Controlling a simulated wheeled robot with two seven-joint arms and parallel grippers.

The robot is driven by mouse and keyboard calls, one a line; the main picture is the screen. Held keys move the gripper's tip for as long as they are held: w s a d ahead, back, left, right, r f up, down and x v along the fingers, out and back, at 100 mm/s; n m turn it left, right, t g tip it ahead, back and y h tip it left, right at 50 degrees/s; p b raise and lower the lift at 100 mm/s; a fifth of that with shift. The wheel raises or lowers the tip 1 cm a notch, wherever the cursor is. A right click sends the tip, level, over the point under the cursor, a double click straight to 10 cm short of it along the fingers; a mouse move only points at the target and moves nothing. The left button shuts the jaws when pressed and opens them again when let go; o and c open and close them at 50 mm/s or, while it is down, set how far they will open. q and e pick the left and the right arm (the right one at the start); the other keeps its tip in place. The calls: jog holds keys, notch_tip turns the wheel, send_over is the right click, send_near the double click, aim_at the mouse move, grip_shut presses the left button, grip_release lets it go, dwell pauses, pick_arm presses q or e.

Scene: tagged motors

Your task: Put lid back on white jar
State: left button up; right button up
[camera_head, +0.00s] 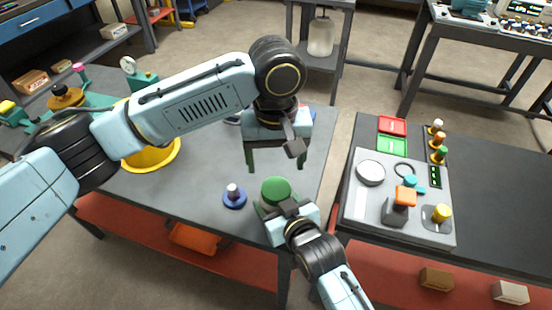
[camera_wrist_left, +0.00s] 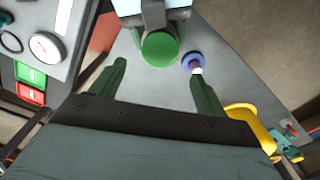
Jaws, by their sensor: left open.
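My left gripper (camera_head: 277,162) is open and empty above the grey table, its two green fingers pointing down; they also show in the left wrist view (camera_wrist_left: 158,75). A round green-topped piece (camera_head: 276,188) stands near the table's front right edge, just in front of the left gripper; it also shows in the left wrist view (camera_wrist_left: 160,47). My right gripper (camera_head: 283,208) is at that green piece; its grip is largely hidden.
A yellow rounded object (camera_head: 155,152) is on the table at left, partly behind my left arm. A panel (camera_head: 360,205) with a dial and knobs lies on the right table, across a gap. The table's middle front is clear.

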aim_at(276, 188)
pick_arm(q)
jog(key=shift+f, duration=4.05)
jog(key=c, duration=1)
jog(key=shift+m, duration=1.7)
jog(key=o, duration=1.1)
jog(key=shift+r, duration=2.3)
